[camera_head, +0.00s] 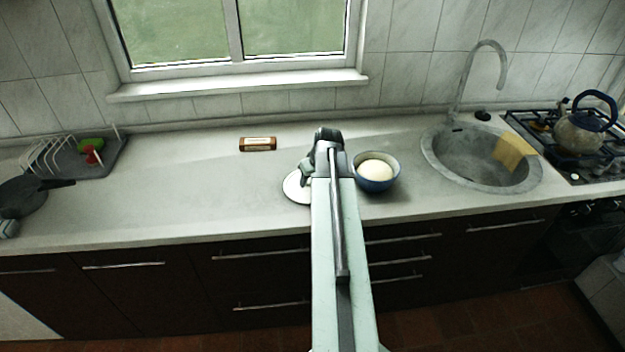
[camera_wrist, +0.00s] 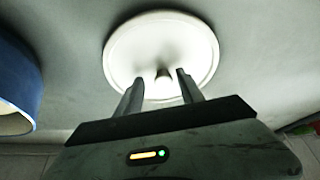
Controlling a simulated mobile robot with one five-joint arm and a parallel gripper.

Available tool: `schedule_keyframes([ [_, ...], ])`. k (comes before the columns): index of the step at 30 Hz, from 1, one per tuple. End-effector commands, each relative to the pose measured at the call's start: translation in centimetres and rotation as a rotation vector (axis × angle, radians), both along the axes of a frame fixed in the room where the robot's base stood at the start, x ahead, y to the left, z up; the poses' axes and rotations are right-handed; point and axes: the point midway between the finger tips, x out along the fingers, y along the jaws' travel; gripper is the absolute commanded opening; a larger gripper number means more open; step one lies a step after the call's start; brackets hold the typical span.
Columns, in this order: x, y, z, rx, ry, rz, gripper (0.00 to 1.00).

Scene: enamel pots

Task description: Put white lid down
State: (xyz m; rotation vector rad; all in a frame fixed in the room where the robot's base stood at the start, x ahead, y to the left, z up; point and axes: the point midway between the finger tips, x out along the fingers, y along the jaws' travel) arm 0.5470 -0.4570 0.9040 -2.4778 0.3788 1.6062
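The white lid (camera_head: 294,188) appears to lie flat on the grey counter, knob up, partly hidden behind my arm in the head view. In the wrist view the round white lid (camera_wrist: 125,55) shows nearly whole, with its small knob (camera_wrist: 162,76) in the middle. My gripper (camera_wrist: 158,82) is open, with one finger on each side of the knob. Gaps show between the knob and both fingers. In the head view my gripper (camera_head: 305,178) is over the lid, mostly hidden by its own arm.
A blue pot (camera_head: 377,184) with a pale round content stands just right of the gripper; its blue wall (camera_wrist: 18,85) shows in the wrist view. A brown-labelled jar (camera_head: 258,144) lies behind. A sink (camera_head: 455,165) is farther right, a dish rack (camera_head: 85,155) far left. The counter left of the lid is clear.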

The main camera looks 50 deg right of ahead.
Motion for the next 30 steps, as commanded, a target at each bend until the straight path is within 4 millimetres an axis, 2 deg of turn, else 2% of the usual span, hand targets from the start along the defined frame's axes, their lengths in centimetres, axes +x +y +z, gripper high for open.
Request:
schedule_keyframes([
  [7,0.0,0.0,0.1,0.000,0.000,-0.001,0.45],
  [11,-0.2,0.0,1.1,0.000,0.000,-0.001,0.45],
  [17,-1.5,0.4,4.5,0.000,0.000,-0.003,0.45],
  [24,-3.8,1.1,9.9,0.000,0.000,-0.003,0.45],
  [27,-4.4,1.3,11.2,0.000,0.000,-0.003,0.45],
  [30,-4.8,1.4,11.6,0.000,0.000,-0.003,0.45],
])
